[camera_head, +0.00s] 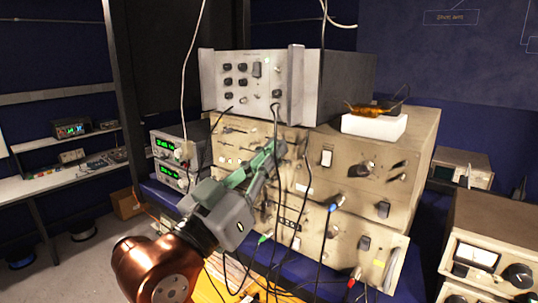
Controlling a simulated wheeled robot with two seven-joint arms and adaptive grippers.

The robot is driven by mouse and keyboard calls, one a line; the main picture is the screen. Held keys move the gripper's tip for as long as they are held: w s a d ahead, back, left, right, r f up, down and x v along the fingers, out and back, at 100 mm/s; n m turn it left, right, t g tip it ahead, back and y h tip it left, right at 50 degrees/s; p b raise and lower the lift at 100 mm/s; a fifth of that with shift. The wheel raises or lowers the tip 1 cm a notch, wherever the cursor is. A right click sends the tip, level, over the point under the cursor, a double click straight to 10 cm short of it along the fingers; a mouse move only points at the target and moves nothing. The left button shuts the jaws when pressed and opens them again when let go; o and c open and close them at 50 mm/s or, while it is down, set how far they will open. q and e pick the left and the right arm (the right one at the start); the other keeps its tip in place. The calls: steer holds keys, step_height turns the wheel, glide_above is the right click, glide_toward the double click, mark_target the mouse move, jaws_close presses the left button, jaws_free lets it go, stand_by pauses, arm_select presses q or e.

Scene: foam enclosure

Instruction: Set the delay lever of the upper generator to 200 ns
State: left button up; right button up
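Stacked instruments fill the middle of the head view. The upper beige unit (226,146) has a front panel with small levers, knobs and sockets. A second beige unit (315,232) sits below it. I cannot make out the delay lever or its markings; my gripper and cables cover part of the panel.
A silver instrument (237,84) stands on top, beside a white block (374,126) with an amber object. Several cables hang before the panels. Green-display units (170,143) stand at left, and a meter box (477,255) at lower right. A dark post (125,90) rises at left.

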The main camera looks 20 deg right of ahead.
steer(key=o, duration=0.3)
steer(key=shift+s+d, duration=0.1)
steer(key=shift+s, duration=0.05)
steer(key=shift+o, duration=0.8)
arm_select(q)
steer(key=shift+w+d, duration=0.1)
steer(key=shift+w, duration=0.8)
arm_select(e)
steer(key=v, duration=1.2)
arm_select(q)
steer(key=shift+r, duration=0.1)
